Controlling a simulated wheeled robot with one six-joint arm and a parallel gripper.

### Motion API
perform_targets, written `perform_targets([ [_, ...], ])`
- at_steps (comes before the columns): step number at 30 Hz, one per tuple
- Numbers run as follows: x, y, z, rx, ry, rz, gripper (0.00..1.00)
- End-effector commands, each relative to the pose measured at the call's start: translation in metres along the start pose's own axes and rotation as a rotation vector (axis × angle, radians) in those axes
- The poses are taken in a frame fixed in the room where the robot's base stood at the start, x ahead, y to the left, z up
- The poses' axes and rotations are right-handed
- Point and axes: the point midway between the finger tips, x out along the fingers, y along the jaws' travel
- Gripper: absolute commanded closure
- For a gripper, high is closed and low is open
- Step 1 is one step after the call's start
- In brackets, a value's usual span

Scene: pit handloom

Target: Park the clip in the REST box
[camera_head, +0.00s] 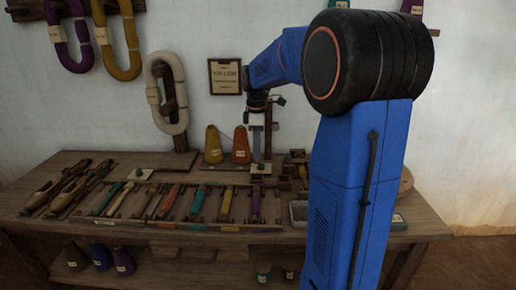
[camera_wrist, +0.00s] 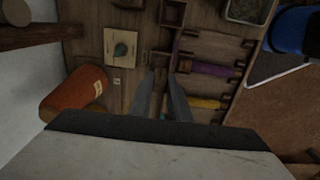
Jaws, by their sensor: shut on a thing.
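My gripper (camera_head: 257,155) hangs pointing down over the back of the wooden bench, in front of the wall. In the wrist view its two fingers (camera_wrist: 161,98) are close together around a narrow brown thing (camera_wrist: 160,82), likely the clip, though it is small and dark. Small open wooden boxes (camera_wrist: 172,13) lie beyond the fingertips in the wrist view. I cannot read a REST label on any of them.
Rows of coloured bobbins (camera_head: 197,202) lie in front on the bench (camera_head: 60,160). A metal tray (camera_head: 298,211) is at right. Yarn hanks (camera_head: 167,92) hang behind.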

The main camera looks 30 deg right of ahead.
Motion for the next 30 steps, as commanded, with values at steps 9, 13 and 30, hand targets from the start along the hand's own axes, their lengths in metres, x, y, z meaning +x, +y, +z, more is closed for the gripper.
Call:
perform_targets([
  [9,0.024,0.0,0.0,0.0,-0.001,-0.002,1.0],
  [13,0.035,0.0,0.0,0.0,-0.001,-0.003,1.0],
  [30,0.076,0.0,0.0,0.0,0.0,-0.001,1.0],
])
